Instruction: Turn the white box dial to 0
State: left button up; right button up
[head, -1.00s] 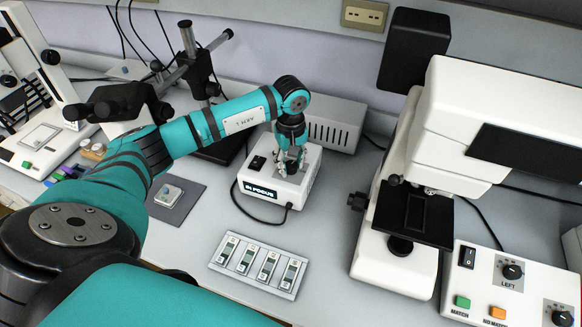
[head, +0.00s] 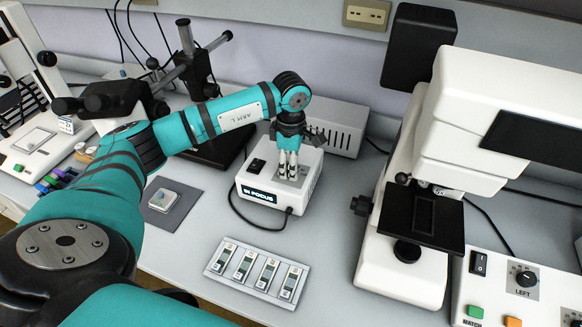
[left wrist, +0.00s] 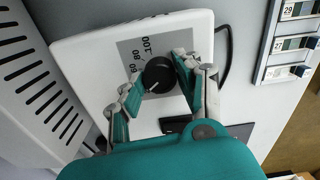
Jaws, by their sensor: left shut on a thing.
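The white box (head: 246,180) stands on the bench, with a dark panel lit with a word ending in "FOCUS" on its front. My left gripper (head: 288,168) points down onto its top and hides the dial in the head view. In the left wrist view the dial (left wrist: 158,75) is a round black knob with a light pointer mark, on a grey plate with printed numbers including 100 and 80. My left gripper (left wrist: 157,84) is shut on the dial, one finger on each side. The pointer faces the lower left of that view; the number it marks is unclear. My right gripper is not in view.
A grey vented box (head: 338,130) stands close behind the white box. A slide tray (head: 257,270) lies in front. A microscope (head: 430,170) stands to the right, beside a control panel (head: 520,290). A black cable (head: 238,208) loops around the white box's front.

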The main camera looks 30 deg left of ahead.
pick_arm(q)
jog(key=n, duration=0.4)
jog(key=shift+b, duration=0.4)
jog(key=shift+n, duration=1.8)
jog(key=o, duration=1.1)
jog(key=shift+o, duration=0.2)
notch_tip(320, 180, up, 12)
